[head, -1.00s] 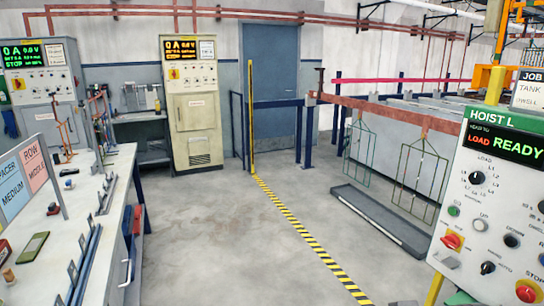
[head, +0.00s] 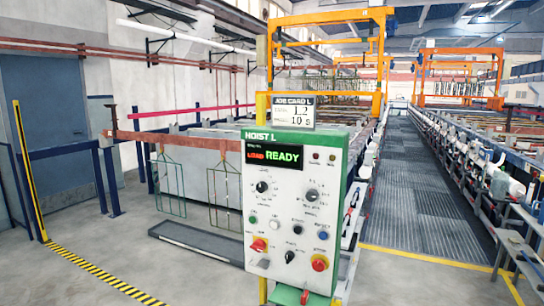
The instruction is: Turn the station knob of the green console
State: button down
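The green console (head: 342,165) stands upright near the middle of the head view, its white panel facing me under a "HOIST L" heading. Its display (head: 273,156) reads "LOAD" in red and "READY" in green. A black knob (head: 262,187) sits at the panel's upper left; the earlier view shows station marks such as "LOAD" around it. A second black knob (head: 312,195) sits to its right. The small marks are too blurred to read now. A job card (head: 293,112) above the console appears to read "L2" and "10 s". My gripper is not in view.
A grated walkway (head: 428,213) runs back at right. Floor at front left is clear, with a striped line (head: 95,270).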

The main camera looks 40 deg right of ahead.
aim_at(261, 186)
jog(key=z, duration=1.35)
